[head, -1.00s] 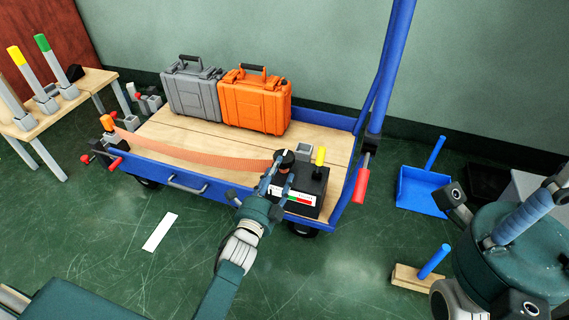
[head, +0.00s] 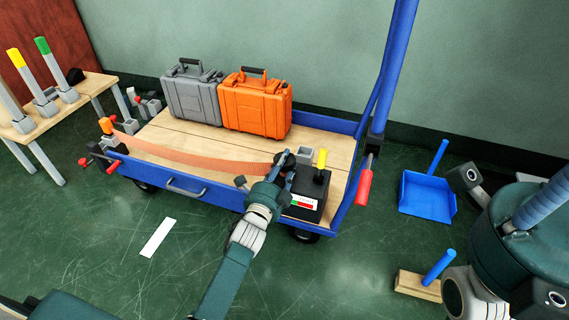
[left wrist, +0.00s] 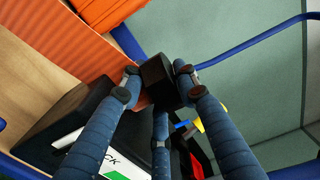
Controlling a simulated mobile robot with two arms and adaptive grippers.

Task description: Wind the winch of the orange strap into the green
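The orange strap (head: 190,157) runs in a sagging curve along the near side of the cart deck, from an orange-topped fitting (head: 106,126) at the left to the black winch box (head: 312,190) at the right. The box has a yellow-topped lever (head: 321,160) and a white gauge plate with green and red (head: 303,202); no pointer can be made out. My left gripper (head: 284,170) is at the winch. In the left wrist view its fingers close around a black winch knob (left wrist: 159,78). My right gripper is not visible; only part of that arm shows at the right.
A grey case (head: 192,98) and an orange case (head: 255,105) stand at the back of the deck. The blue cart handle (head: 388,70) rises at the right, with a red grip (head: 365,182) below. A blue dustpan (head: 427,195) and a brush (head: 418,285) lie on the floor.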

